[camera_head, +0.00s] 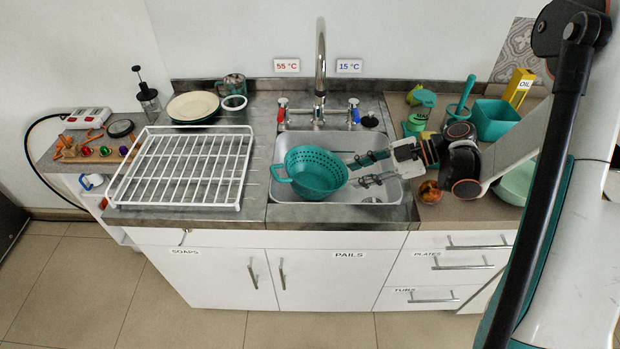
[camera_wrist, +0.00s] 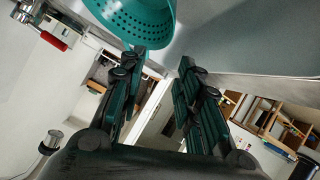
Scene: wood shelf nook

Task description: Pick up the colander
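The teal colander (camera_head: 316,173) sits in or over the metal sink (camera_head: 385,193), with its handle pointing left and its round holes showing. My gripper (camera_head: 354,171) is to the right of the colander, over the sink, with its fingers pointing left at it. The fingers are spread apart and nothing is between them. In the wrist view the colander (camera_wrist: 135,20) is at the top, just beyond the fingertips of my gripper (camera_wrist: 160,65). I cannot tell whether the left finger touches its rim.
A tall faucet (camera_head: 320,60) with red and blue taps stands behind the sink. A white wire rack (camera_head: 183,168) lies on the left counter. A teal square container (camera_head: 494,120), a yellow oil box (camera_head: 518,87) and green items crowd the right counter.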

